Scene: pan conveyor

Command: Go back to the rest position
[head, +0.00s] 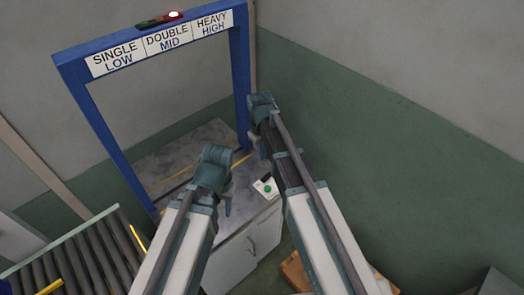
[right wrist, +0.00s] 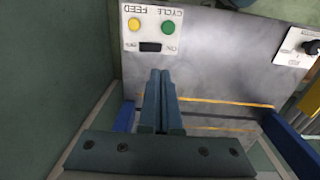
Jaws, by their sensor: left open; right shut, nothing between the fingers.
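My left gripper (head: 227,197) is at the end of the left arm, over the front of the grey worktop in the head view. Its fingers are mostly hidden by the wrist, and nothing shows held in it. My right gripper (right wrist: 160,78) is shut and empty in the right wrist view, its two fingers side by side over the worktop (right wrist: 215,70). In the head view the right arm reaches farther, to near the right post of the blue frame.
A blue frame (head: 241,75) with a SINGLE/DOUBLE/HEAVY sign (head: 160,43) and a lit red lamp (head: 174,14) spans the worktop. A button panel (right wrist: 151,30) sits at the worktop's edge, a knob panel (right wrist: 297,45) right. A roller conveyor (head: 85,262) is lower left; a wooden pallet (head: 293,271) lies low.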

